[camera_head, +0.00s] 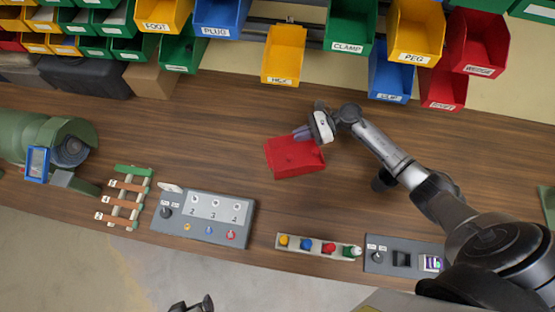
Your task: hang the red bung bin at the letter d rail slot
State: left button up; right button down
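A red bin (293,160) lies on the wooden bench below the hanging rows; its label cannot be read, so I cannot confirm it is the bung bin. My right gripper (302,133) is at the bin's upper right edge, its fingers at or just over the rim; whether they grip it is too small to tell. A dark rail (314,32) shows behind the hung bins, with a gap between a yellow bin and the green CLAMP bin. No letter d is readable. Part of my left gripper (192,306) shows at the bottom edge, away from the bin; its fingers are unclear.
Hung bins include a low yellow one (284,55), green CLAMP (350,27), yellow PEG (415,32) and red WEDGE (476,42). A grey button panel (180,224), a small rack (125,198), a strip of coloured knobs (318,246) and a green machine (40,135) stand along the front and left.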

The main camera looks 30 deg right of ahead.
jog(key=shift+s+d+r+b, duration=0.1)
jog(key=shift+s+d+b, duration=0.2)
jog(key=shift+d, duration=0.4)
jog(key=shift+s+d+f+b, duration=0.1)
jog(key=shift+s+d+b, duration=0.15)
jog(key=shift+d, duration=0.45)
jog(key=shift+s+d+r+b, duration=0.1)
jog(key=shift+s+d+b, duration=0.15)
jog(key=shift+d, duration=0.45)
